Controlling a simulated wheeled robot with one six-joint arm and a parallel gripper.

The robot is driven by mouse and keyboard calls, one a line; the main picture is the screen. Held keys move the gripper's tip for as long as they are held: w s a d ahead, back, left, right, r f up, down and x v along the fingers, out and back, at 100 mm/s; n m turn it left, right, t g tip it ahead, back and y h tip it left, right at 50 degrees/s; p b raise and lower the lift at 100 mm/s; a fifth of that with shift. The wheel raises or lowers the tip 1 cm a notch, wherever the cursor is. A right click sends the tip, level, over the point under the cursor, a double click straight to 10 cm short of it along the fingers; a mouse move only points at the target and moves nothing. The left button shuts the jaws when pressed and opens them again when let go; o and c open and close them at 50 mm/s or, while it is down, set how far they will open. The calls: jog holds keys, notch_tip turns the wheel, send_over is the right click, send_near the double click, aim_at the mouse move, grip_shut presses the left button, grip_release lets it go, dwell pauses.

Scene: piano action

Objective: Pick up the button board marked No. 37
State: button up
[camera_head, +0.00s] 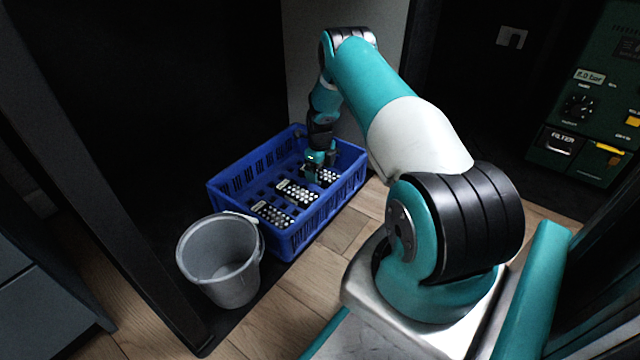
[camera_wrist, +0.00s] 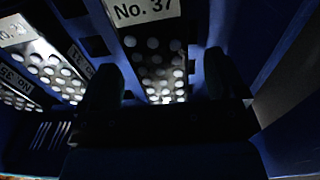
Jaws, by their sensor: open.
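The button board marked No. 37 (camera_wrist: 150,45) is dark, with a white label and rows of pale round buttons. In the wrist view it lies between the two fingers of my gripper (camera_wrist: 160,80). The gripper is open, with one finger on each side of the board; I cannot tell whether either touches it. In the head view my gripper (camera_head: 314,172) reaches down into the blue crate (camera_head: 225,205), over the farthest board (camera_head: 328,176), which it partly hides. The label is not readable there.
Other button boards (camera_head: 296,191) and (camera_head: 271,213) lie in the same crate, left of No. 37 in the wrist view. The crate's walls stand close around my gripper. A grey bucket (camera_head: 222,265) stands beside the crate. A green control panel (camera_head: 590,100) is at right.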

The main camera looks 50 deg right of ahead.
jog(key=shift+f, duration=0.8)
jog(key=shift+r, duration=0.1)
jog(key=c, duration=1.1)
